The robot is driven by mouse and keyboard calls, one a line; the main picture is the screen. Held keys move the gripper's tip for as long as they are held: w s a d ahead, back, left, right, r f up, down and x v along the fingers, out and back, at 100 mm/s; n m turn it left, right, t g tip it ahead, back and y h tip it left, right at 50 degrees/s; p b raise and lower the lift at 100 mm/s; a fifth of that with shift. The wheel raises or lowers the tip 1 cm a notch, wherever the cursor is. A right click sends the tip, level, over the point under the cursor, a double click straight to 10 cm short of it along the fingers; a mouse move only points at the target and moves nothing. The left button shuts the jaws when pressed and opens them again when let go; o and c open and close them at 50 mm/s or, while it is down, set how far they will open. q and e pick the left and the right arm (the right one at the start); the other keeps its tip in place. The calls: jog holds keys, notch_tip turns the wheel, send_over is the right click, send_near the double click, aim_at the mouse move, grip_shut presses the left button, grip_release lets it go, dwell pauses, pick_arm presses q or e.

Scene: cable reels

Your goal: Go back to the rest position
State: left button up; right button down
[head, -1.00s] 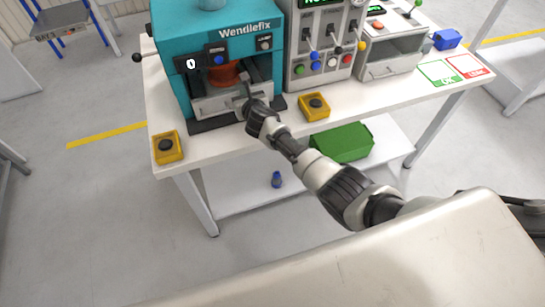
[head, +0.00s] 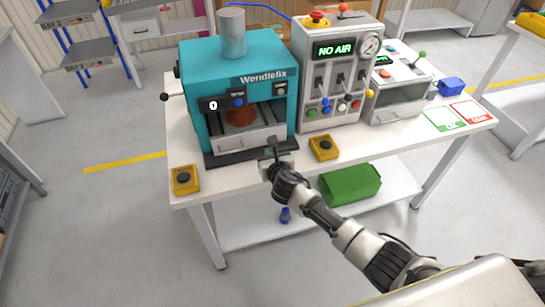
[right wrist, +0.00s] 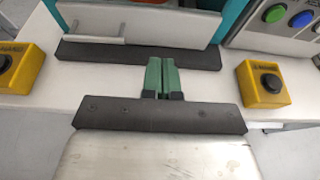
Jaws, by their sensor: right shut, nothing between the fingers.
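My right gripper (head: 271,152) is in front of the teal Wendlefix press (head: 264,84), at the front edge of the white workbench (head: 400,128). In the right wrist view its two green fingers (right wrist: 162,78) are together with nothing between them. The press's drawer front (head: 230,141) with its handle lies just beyond the fingertips; it also shows in the right wrist view (right wrist: 135,22). A reddish-brown part (head: 240,115) sits inside the press opening. My left gripper is in neither view.
Yellow button boxes (head: 185,180) (head: 323,148) sit on the bench's front edge, either side of my gripper. A control panel (head: 336,80) reading "NO AIR" stands right of the press. A green bin (head: 350,185) and a blue item (head: 285,215) are on the lower shelf. Floor at left is clear.

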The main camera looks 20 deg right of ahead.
jog(key=s+d+f+m+g+b, duration=0.1)
jog(key=s+d+f+m+g, duration=0.2)
jog(key=s+f+m, duration=0.8)
jog(key=s+d+f+m+g, duration=0.35)
jog(key=s+f, duration=0.65)
jog(key=f, duration=0.4)
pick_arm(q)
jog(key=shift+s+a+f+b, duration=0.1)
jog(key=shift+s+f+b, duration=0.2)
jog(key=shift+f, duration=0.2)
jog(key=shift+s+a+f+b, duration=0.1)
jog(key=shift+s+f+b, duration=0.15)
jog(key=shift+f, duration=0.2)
pick_arm(e)
jog(key=s+f+m+g, duration=0.2)
jog(key=s+f+m, duration=0.3)
jog(key=s, duration=0.6)
jog(key=s+d+f+m+g, duration=0.1)
jog(key=s+f+m+g, duration=0.1)
jog(key=s+f+m, duration=0.3)
jog(key=s+d+f+m+g, duration=0.1)
jog(key=s+f+m+g, duration=0.2)
jog(key=s+m, duration=0.6)
jog(key=s+f, duration=0.2)
jog(key=s, duration=0.8)
jog(key=shift+h, duration=0.3)
